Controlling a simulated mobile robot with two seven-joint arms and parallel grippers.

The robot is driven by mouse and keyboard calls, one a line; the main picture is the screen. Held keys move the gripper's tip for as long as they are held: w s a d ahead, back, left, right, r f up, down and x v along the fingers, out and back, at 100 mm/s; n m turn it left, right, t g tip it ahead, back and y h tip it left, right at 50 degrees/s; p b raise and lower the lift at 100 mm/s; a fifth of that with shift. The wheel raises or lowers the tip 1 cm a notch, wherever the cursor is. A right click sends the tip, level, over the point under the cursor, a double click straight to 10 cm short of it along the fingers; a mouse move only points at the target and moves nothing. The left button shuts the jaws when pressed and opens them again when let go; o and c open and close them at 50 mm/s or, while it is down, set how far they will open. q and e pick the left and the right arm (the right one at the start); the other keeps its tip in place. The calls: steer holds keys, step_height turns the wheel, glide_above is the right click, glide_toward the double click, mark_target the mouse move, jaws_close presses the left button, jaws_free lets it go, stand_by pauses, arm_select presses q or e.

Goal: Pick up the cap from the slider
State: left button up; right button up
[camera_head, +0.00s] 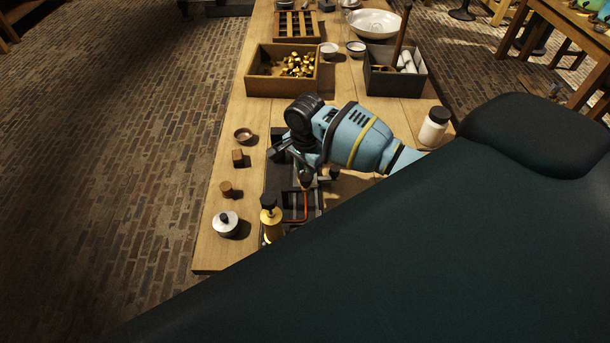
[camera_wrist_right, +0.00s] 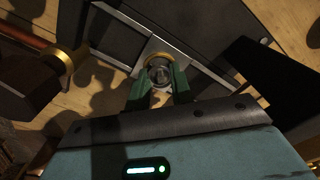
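A small round cap (camera_wrist_right: 160,74), with a grey centre and a brass-coloured rim, shows in the right wrist view beside the metal rails of the slider (camera_wrist_right: 112,42). My right gripper (camera_wrist_right: 161,82) has its green fingers on either side of the cap. I cannot tell whether they press on it or only flank it. In the head view my right gripper (camera_head: 306,182) points down over the dark slider fixture (camera_head: 276,180); the cap cannot be made out there. My left gripper is not in view.
A brass cylinder with a black knob (camera_head: 271,222) stands close to the fixture. A lidded metal jar (camera_head: 226,223) and small brown blocks are on the left. A white bottle (camera_head: 434,127) and two open boxes (camera_head: 251,86) (camera_head: 394,87) stand farther back.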

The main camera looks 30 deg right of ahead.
steer(key=c, duration=0.4)
step_height(320, 180, up, 10)
steer(key=shift+p, duration=0.35)
